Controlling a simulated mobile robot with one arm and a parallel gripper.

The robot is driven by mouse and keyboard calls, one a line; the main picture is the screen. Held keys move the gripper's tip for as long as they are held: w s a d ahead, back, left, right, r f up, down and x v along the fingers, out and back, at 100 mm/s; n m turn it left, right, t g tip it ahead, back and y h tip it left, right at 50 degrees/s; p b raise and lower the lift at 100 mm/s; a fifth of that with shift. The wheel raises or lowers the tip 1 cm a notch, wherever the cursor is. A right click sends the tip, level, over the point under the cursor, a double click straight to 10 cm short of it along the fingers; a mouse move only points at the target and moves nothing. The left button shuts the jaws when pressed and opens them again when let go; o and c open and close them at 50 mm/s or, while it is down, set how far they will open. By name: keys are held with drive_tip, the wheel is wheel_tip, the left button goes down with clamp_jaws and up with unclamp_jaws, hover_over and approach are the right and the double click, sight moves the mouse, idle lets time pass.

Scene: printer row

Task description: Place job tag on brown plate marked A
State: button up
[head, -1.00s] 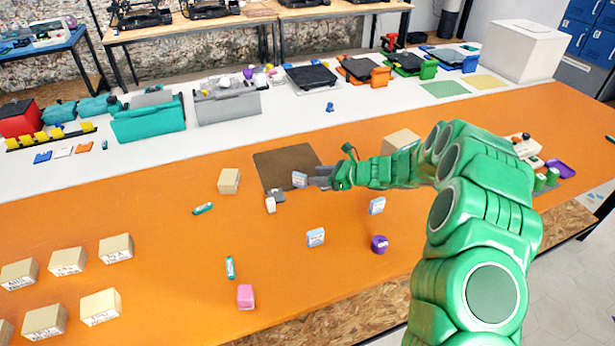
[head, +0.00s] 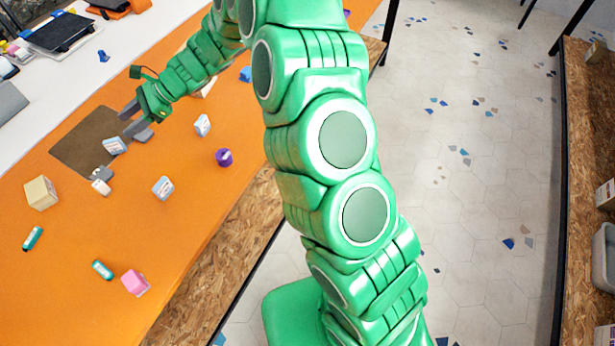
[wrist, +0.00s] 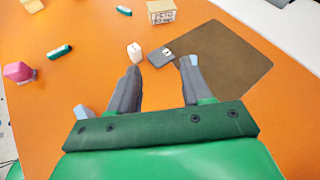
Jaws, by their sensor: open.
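The brown plate (head: 82,140) lies flat on the orange table and also shows in the wrist view (wrist: 228,62); no letter is readable on it. A white and pale-blue tag (head: 115,146) overlaps the plate's near side, close to my gripper (head: 130,120); I cannot tell whether it rests on the plate. In the wrist view my gripper (wrist: 158,68) is open, with a pale-blue sliver (wrist: 194,61) at its right fingertip. Beyond the fingers are a small white block (wrist: 134,53) and a grey piece (wrist: 160,56). Similar tags (head: 162,188) and (head: 202,126) stand nearer the table's front.
A cardboard box (head: 40,193), teal tubes (head: 33,238) (head: 102,270), a pink block (head: 135,283) and a purple roll (head: 223,157) lie around on the table. Orange surface between these objects is bare.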

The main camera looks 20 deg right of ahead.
drive_tip(key=s+d+r+n+g+h, duration=0.1)
drive_tip(key=s+d+r+n+h, duration=0.1)
drive_tip(key=s+d+r+n, duration=0.55)
drive_tip(key=s+d+r+n+h, duration=0.3)
drive_tip(key=s+d+h, duration=0.2)
drive_tip(key=s+d, duration=1.1)
drive_tip(key=s+d+r+n+h, duration=0.3)
drive_tip(key=s+d+h, duration=0.3)
drive_tip(key=s+d, duration=1)
drive_tip(key=shift+s+n+t, duration=0.4)
drive_tip(key=shift+s+n, duration=0.05)
drive_tip(key=shift+s, duration=0.35)
